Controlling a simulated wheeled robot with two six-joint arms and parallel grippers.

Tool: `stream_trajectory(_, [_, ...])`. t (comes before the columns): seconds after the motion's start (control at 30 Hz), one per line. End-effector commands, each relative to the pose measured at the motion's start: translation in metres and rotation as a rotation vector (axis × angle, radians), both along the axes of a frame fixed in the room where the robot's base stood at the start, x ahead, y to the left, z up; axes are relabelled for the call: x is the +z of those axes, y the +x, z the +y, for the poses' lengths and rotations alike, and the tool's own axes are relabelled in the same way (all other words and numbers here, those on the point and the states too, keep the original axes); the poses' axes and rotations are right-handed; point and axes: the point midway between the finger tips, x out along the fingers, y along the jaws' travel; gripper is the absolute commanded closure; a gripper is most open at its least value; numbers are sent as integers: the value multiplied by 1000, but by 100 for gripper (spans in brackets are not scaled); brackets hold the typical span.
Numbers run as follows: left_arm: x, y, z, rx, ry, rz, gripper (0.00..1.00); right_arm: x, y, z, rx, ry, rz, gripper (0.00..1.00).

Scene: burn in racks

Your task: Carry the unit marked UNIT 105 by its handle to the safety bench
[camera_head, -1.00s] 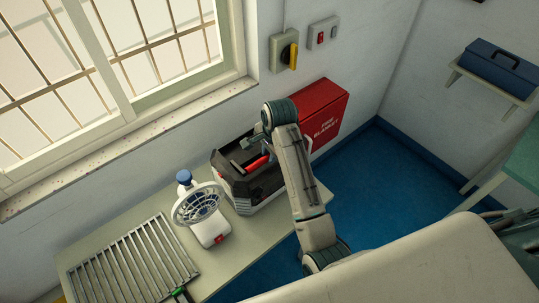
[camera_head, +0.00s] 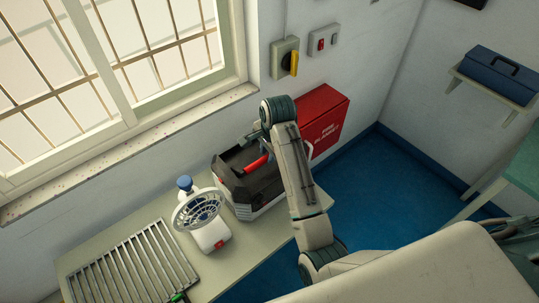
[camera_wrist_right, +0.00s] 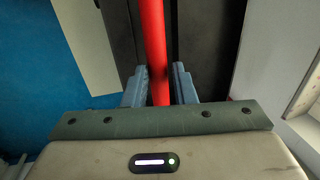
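A dark box-shaped unit (camera_head: 235,184) with a pale lower edge stands on the bench by the wall; no unit number is readable on it. Its red handle (camera_head: 257,163) runs along the top and also shows in the right wrist view (camera_wrist_right: 154,40). My right gripper (camera_head: 266,150) is at the handle, partly hidden by its own wrist. In the right wrist view, the gripper's two fingers (camera_wrist_right: 159,84) stand on either side of the handle, with a narrow gap at the right finger. My left gripper is not in view.
A white fan (camera_head: 199,213) and a slatted metal rack (camera_head: 130,268) share the bench (camera_head: 240,250) to the left of the unit. A red fire blanket box (camera_head: 323,115) is behind my right arm. A blue toolbox (camera_head: 500,72) sits on a wall shelf. Blue floor (camera_head: 375,190) lies open at right.

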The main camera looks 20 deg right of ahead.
Motion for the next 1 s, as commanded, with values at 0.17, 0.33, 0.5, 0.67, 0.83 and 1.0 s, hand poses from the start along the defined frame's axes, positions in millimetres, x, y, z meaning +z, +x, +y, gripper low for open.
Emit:
stream_trajectory(0.17, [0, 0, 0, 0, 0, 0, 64, 7, 6, 2, 0, 1, -3, 77])
stream_trajectory(0.33, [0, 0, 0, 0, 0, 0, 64, 10, 10, 4, 1, 2, -3, 74])
stream_trajectory(0.5, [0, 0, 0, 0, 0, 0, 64, 16, 16, 7, 1, 2, -3, 69])
stream_trajectory(0.67, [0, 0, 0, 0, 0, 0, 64, 18, 20, 8, 1, 2, -3, 64])
stream_trajectory(0.83, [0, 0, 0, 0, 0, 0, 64, 21, 27, 10, 1, 2, -3, 56])
stream_trajectory(1.0, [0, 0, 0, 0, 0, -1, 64, 22, 32, 12, 1, 1, -2, 48])
